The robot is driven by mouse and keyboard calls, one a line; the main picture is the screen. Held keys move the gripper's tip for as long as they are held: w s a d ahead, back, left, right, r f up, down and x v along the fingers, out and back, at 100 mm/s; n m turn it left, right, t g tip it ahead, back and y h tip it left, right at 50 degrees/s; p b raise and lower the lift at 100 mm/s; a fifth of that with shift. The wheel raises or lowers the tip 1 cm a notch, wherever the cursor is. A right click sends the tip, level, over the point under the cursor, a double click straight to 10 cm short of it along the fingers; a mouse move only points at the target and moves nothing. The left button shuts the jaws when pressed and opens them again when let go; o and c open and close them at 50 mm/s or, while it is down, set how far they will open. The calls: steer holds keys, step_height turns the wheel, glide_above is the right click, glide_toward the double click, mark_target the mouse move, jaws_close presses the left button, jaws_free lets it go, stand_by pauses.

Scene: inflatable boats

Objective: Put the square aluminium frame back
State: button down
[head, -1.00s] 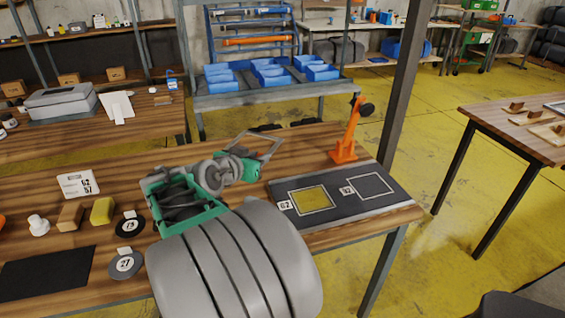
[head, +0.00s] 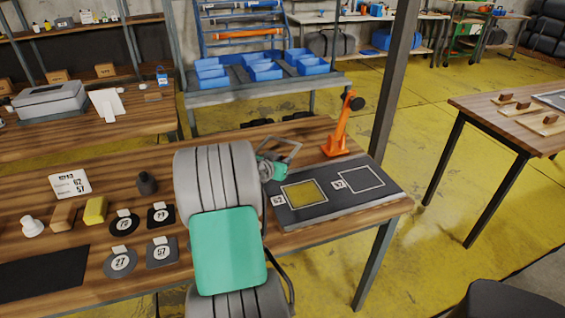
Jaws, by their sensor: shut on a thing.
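A thin grey square frame (head: 286,139) is in the head view, tilted above the back of the wooden table. My gripper (head: 271,160) is shut on its near side. My grey and green arm hides much of the gripper and the table's middle. A dark mat (head: 377,203) lies at the table's right end, just to the right of my gripper. It bears two white-outlined squares with number labels. The left square (head: 304,194) is filled yellow; the right square (head: 361,180) is dark and empty. The frame is apart from the mat.
An orange stand (head: 338,138) with a black top rises behind the mat. At left are a yellow block (head: 95,210), a brown block (head: 66,216), a dark bottle (head: 147,183), a white card (head: 70,184) and several numbered dark pieces (head: 120,262). A metal post (head: 392,90) stands behind the table.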

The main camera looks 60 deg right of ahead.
steer(key=shift+f, duration=0.5)
steer(key=shift+f+b, duration=0.4)
steer(key=shift+b, duration=0.15)
steer(key=shift+f, duration=0.1)
steer(key=c, duration=1.3)
jaws_free()
steer(key=shift+o, duration=0.2)
steer(key=shift+r, duration=0.3)
steer(key=v, duration=1.2)
steer(key=shift+a+r+p, duration=0.1)
steer(key=shift+r+p, duration=0.05)
steer(key=shift+p, duration=0.15)
